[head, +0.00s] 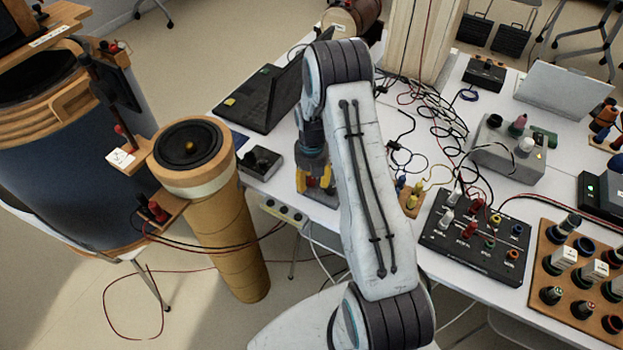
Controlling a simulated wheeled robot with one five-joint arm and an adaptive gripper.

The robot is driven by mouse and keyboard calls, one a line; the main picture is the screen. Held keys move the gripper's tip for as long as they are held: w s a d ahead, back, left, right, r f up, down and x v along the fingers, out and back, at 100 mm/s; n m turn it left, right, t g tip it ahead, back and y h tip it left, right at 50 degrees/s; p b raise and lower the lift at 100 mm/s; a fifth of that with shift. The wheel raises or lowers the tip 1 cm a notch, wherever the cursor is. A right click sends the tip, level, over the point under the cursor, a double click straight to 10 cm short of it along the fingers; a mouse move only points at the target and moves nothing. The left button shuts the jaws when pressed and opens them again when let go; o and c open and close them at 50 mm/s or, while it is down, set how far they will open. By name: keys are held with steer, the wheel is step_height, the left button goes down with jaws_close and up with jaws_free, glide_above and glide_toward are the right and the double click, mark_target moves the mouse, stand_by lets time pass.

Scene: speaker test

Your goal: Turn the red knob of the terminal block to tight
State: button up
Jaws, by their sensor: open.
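My gripper (313,182) points down at the near edge of the white table, left of my arm's upper link. Its yellow fingers are apart. A small red part (312,183), possibly the red knob, shows between and just below the fingertips. A dark base, possibly the terminal block, is mostly hidden there by the fingers and my arm. I cannot tell whether the fingers touch the red part. Another red knob (157,211) with a black one sits on a wooden ledge of the speaker tube at left.
A black box (259,162) and a laptop (262,98) stand left of my gripper. Loose cables (420,120) tangle behind my arm. A black panel with several knobs (472,240) is at right. The cardboard-coloured speaker tube (213,220) stands on the floor at left.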

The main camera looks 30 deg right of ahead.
stand_by(0.3)
steer(key=shift+f, duration=0.1)
jaws_close()
